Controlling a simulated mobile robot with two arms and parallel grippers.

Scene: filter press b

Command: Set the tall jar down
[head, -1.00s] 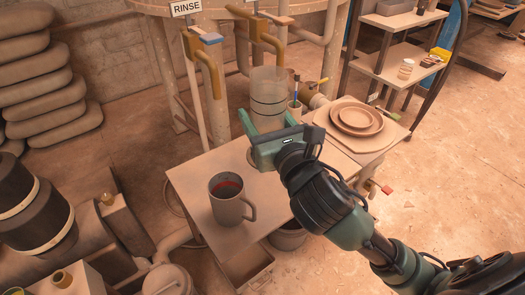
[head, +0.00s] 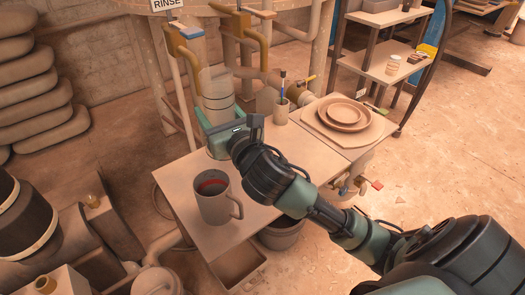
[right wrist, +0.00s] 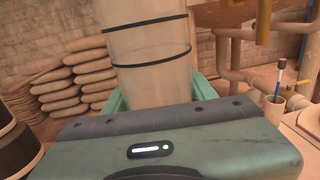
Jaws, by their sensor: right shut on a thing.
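The tall jar (head: 217,88) is a clear cylinder with dark rings. In the head view it is upright near the table's back edge, below the rinse taps. My right gripper (head: 222,122) is shut around its lower part. In the right wrist view the jar (right wrist: 150,65) stands between the two green fingers (right wrist: 158,94), slightly tilted in the picture. Its base is mostly hidden by my gripper, so I cannot tell whether it touches the table (head: 180,178). My left gripper is not in view.
A grey mug (head: 213,205) with dark red inside stands at the table's front. A cup with brushes (head: 282,112) is right of the jar. Stacked plates (head: 345,113) lie on a board further right. Taps (head: 190,60) hang close behind the jar.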

